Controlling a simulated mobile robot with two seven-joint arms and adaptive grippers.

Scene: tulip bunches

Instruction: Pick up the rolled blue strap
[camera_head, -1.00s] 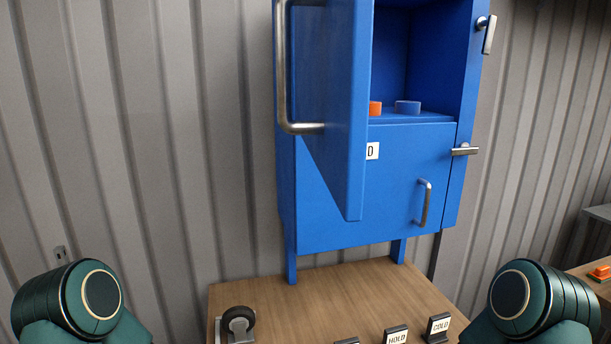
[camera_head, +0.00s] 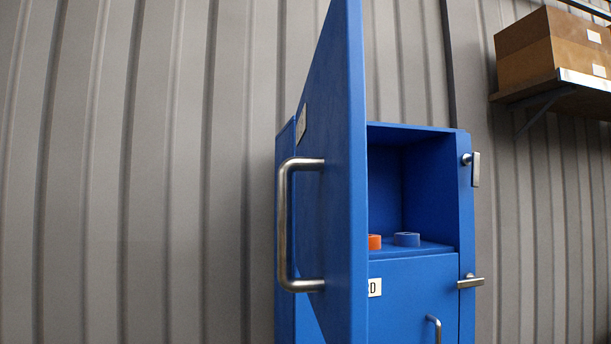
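The rolled blue strap (camera_head: 406,239) sits on the floor of the upper compartment of the blue cabinet (camera_head: 422,293), toward its right side. An orange roll (camera_head: 375,242) lies to its left, partly hidden behind the open upper door (camera_head: 340,190). The door swings out toward me and covers the left part of the compartment. Neither of my grippers is in the head view.
The open door with its long metal handle (camera_head: 284,225) juts out at the compartment's left. Latches (camera_head: 470,282) stick out on the right edge. A wall shelf (camera_head: 568,82) with cardboard boxes (camera_head: 550,45) is at upper right.

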